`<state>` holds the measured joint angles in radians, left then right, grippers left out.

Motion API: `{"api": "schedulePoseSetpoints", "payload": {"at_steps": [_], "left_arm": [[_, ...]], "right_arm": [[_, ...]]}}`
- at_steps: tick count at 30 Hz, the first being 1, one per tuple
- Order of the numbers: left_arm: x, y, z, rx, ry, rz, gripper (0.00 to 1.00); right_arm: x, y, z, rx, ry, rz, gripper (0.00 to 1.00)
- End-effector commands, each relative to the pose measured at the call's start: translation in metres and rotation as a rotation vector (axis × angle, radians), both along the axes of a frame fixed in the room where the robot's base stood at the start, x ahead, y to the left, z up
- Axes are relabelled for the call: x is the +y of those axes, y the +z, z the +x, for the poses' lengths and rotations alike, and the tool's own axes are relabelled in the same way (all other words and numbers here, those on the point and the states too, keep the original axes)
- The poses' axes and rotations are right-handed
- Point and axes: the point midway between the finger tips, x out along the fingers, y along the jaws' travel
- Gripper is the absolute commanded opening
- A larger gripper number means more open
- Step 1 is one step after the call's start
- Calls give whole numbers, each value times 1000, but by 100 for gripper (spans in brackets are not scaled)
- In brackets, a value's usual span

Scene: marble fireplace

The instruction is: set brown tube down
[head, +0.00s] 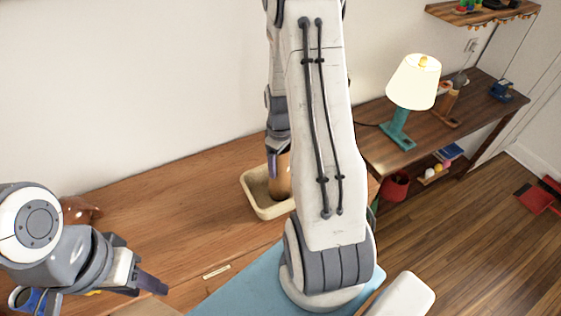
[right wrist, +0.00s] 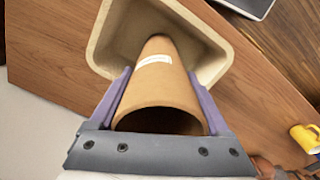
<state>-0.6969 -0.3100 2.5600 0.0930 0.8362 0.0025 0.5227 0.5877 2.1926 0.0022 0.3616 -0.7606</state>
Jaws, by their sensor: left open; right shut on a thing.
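The brown tube (head: 283,178) stands roughly upright over the beige tray (head: 250,197), its lower end inside the rim. My right gripper (head: 277,148) is shut on the tube near its upper end, coming from above. In the right wrist view the brown tube (right wrist: 160,85) with a white label sits between both fingers, its open end towards the camera and its far end in the beige tray (right wrist: 100,40). Whether its base touches the tray floor is unclear. My left gripper (head: 150,284) is open and empty, over the desk at lower left.
The tray is on the wooden desk (head: 150,205) by the wall. A blue mat (head: 235,285) lies in front. A lit lamp (head: 413,80) stands on a side table at right. A yellow mug (right wrist: 305,138) shows in the right wrist view.

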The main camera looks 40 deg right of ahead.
Motion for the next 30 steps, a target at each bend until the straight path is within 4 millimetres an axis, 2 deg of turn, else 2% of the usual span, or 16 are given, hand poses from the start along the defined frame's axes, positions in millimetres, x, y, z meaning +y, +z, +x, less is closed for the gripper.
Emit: {"api": "schedulePoseSetpoints", "payload": {"at_steps": [5,6,7,8,14,17,19,23,30], "left_arm": [[0,-3,0,0,0,0,45],[0,-3,0,0,0,0,45],[0,-2,0,0,0,0,45],[0,-2,0,0,0,0,45],[0,-2,0,0,0,0,45],[0,2,0,0,0,0,45],[0,-2,0,0,0,0,45],[0,-8,0,0,0,0,45],[0,-17,0,0,-1,0,45]], "right_arm": [[0,-4,0,0,0,0,0],[0,-4,0,0,0,0,84],[0,-3,0,0,0,0,96],[0,-3,0,0,0,0,100],[0,-3,0,0,0,0,100],[0,3,0,-1,0,-1,100],[-1,7,1,-4,0,-2,100],[-1,29,1,-7,0,-3,100],[-1,82,1,-7,0,-3,100]]}}
